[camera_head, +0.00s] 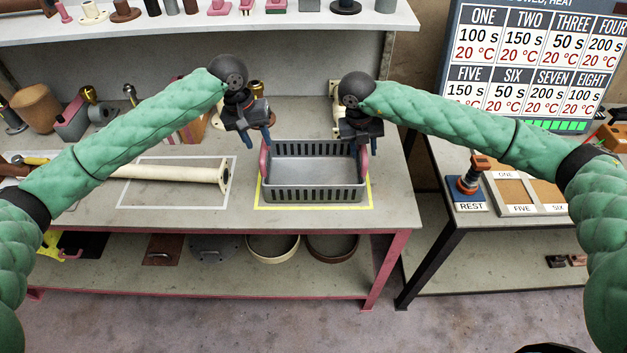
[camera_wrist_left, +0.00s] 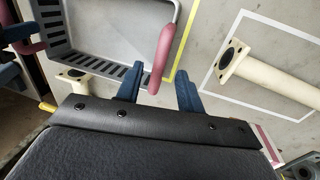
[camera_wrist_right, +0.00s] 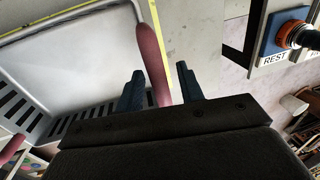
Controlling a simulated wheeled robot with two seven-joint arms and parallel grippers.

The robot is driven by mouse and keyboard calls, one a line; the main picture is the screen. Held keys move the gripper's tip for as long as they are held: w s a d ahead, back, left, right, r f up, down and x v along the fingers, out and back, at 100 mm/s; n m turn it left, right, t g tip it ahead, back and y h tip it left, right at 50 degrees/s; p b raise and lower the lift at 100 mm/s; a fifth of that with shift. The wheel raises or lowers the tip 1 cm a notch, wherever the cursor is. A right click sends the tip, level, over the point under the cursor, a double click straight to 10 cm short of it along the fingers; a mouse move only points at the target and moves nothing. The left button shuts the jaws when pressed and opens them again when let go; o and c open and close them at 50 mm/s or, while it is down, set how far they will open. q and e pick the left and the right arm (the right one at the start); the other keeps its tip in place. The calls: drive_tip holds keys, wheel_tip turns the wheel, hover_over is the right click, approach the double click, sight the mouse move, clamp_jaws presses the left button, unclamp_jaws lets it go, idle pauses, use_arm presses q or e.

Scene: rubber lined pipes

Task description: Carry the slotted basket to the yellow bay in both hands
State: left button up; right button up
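The grey slotted basket (camera_head: 313,188) sits upright on the bench inside the yellow-outlined bay (camera_head: 318,208). It looks empty. Its red handles stand at its left end (camera_head: 264,160) and right end (camera_head: 364,160). My left gripper (camera_head: 258,138) is open at the left handle; in the left wrist view the handle (camera_wrist_left: 162,55) reaches between the blue fingers (camera_wrist_left: 158,86). My right gripper (camera_head: 362,143) is open at the right handle; in the right wrist view the handle (camera_wrist_right: 152,60) reaches between the fingers (camera_wrist_right: 160,84). I cannot tell whether any finger touches a handle.
A cream flanged pipe (camera_head: 175,173) lies in a white-outlined bay (camera_head: 135,200) left of the basket. A shelf (camera_head: 200,27) with small parts runs behind. A second table (camera_head: 475,222) with a REST pad (camera_head: 470,205) stands right, across a gap.

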use_arm(q)
wheel_tip(320, 180, up, 6)
drive_tip(key=a, duration=0.1)
drive_tip(key=shift+a+r, duration=0.15)
drive_tip(key=shift+r, duration=0.05)
use_arm(e)
wheel_tip(320, 180, up, 12)
drive_tip(key=a, duration=0.2)
drive_tip(key=shift+a, duration=0.15)
drive_tip(key=shift+w+f, duration=0.1)
drive_tip(key=shift+f, duration=0.05)
idle(0.4)
